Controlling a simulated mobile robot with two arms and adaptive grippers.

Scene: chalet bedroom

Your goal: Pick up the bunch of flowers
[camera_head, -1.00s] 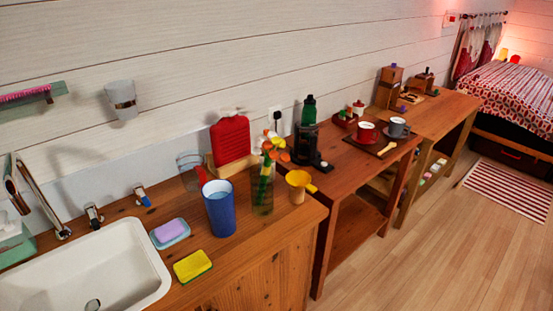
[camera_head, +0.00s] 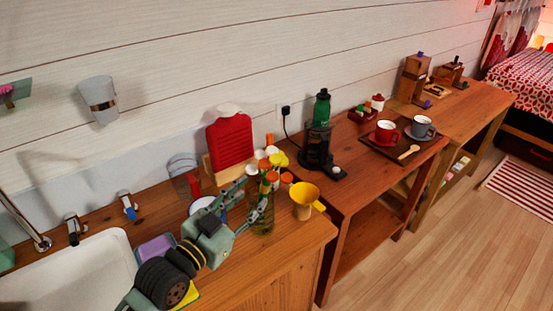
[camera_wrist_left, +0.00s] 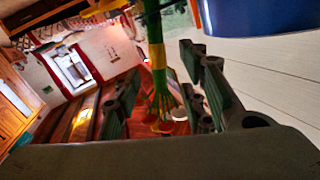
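In the left wrist view, the green stems (camera_wrist_left: 155,55) show between the two fingers, with the heads at the lower end of the picture. I cannot tell whether the fingers touch the stems. My right gripper is not in view.
A blue cup (camera_wrist_left: 262,14) stands close to the gripper, mostly hidden behind it in the head view. The sink (camera_head: 75,270) is at left.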

